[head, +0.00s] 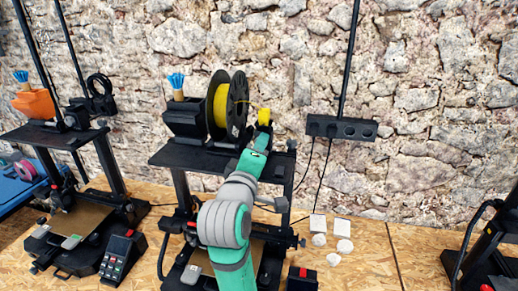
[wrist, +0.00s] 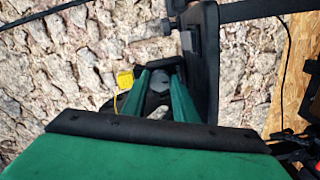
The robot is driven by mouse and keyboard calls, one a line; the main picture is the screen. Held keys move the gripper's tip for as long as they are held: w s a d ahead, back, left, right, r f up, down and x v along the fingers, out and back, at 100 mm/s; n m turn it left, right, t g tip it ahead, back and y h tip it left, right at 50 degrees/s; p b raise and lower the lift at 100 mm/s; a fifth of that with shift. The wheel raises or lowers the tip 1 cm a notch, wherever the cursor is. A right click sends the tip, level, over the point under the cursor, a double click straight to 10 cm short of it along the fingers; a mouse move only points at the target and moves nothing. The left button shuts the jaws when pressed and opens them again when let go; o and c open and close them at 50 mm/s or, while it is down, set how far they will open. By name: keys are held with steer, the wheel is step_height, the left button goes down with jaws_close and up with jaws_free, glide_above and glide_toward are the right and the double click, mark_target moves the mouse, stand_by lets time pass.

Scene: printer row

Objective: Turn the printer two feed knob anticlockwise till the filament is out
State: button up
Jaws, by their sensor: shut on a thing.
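The middle printer carries a black spool of yellow filament (head: 221,104) on its top shelf (head: 185,155). My gripper (head: 262,140) is at the right end of that shelf, beside the spool. In the wrist view, the green fingers of my gripper (wrist: 160,88) are closed around a grey round feed knob (wrist: 158,82) set in a dark housing. The arm hides the knob in the head view.
A second printer (head: 55,132) with an orange part on top stands at left, and part of another (head: 490,240) at far right. A black wall bar (head: 341,127) hangs on the stone wall. Small white pieces (head: 330,235) lie on the wooden bench right of the arm.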

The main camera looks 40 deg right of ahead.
steer(key=n, duration=0.5)
steer(key=shift+n, duration=0.3)
stand_by(0.4)
steer(key=o, duration=1.1)
steer(key=shift+c, duration=0.2)
steer(key=shift+a, duration=0.1)
